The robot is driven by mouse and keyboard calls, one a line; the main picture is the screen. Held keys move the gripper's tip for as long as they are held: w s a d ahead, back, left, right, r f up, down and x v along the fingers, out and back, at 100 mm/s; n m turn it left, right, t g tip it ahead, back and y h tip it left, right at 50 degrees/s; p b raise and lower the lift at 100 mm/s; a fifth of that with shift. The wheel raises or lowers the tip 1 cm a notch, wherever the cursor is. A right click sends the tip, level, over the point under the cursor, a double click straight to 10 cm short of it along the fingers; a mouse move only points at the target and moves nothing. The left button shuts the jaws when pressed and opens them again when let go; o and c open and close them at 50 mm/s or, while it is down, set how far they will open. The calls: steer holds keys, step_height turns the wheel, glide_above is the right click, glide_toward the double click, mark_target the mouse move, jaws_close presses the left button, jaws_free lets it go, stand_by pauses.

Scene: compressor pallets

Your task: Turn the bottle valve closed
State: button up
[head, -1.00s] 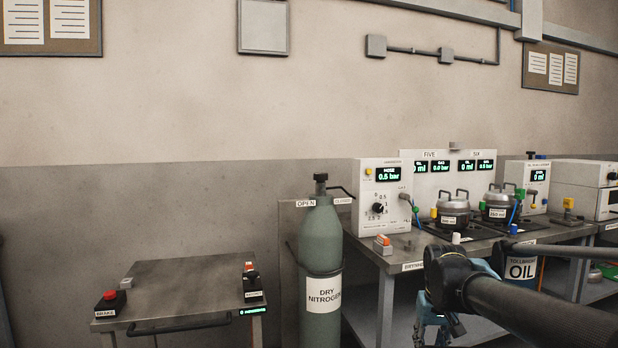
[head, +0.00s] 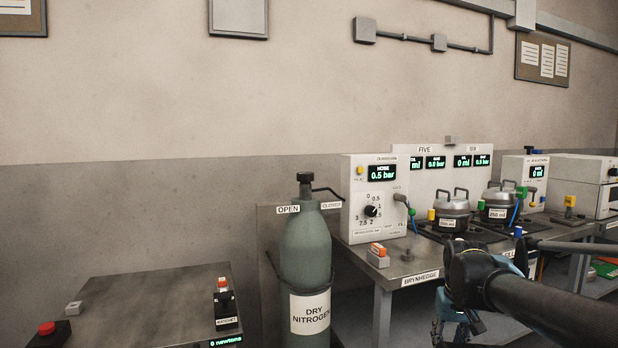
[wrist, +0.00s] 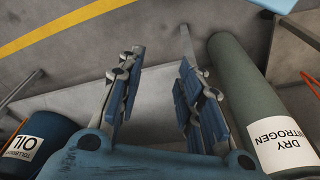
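The grey-green bottle (head: 306,250), labelled DRY NITROGEN, stands upright left of the bench. Its black valve (head: 305,178) is on top, with a dark bar (head: 328,190) reaching right from it. An OPEN sign (head: 288,209) is at the left and a CLOSED sign (head: 331,205) at the right, under the bar. My gripper (head: 449,332) hangs low in front of the bench, right of the bottle and below valve height; my arm partly hides it. In the wrist view my gripper (wrist: 160,80) is open and empty, with the bottle (wrist: 250,85) right of the fingers and apart from them.
The bench (head: 420,278) behind my gripper carries a gauge box (head: 374,222) reading 0.5 bar and two metal pots. A grey table (head: 150,310) with a red button (head: 47,328) stands left of the bottle. An oil drum (wrist: 40,145) is at the wrist view's left.

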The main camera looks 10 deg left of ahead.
steer(key=o, duration=0.4)
steer(key=shift+s+r, duration=0.2)
steer(key=shift+s, duration=0.05)
steer(key=shift+o, duration=1.1)
steer(key=w+a+r+n+g+y, duration=0.1)
steer(key=w+a+r+n+y, duration=0.4)
steer(key=a+r, duration=0.5)
steer(key=shift+w+a+g, duration=0.3)
steer(key=shift+w+a, duration=0.1)
steer(key=shift+w, duration=0.05)
steer(key=n+g+y, duration=0.6)
steer(key=n+y, duration=0.6)
steer(key=n, duration=0.4)
glide_toward(305, 173)
steer(key=x, duration=1)
steer(key=shift+w+f, duration=0.2)
steer(key=shift+w, duration=0.2)
steer(key=shift+c, duration=0.3)
steer(key=c, duration=1)
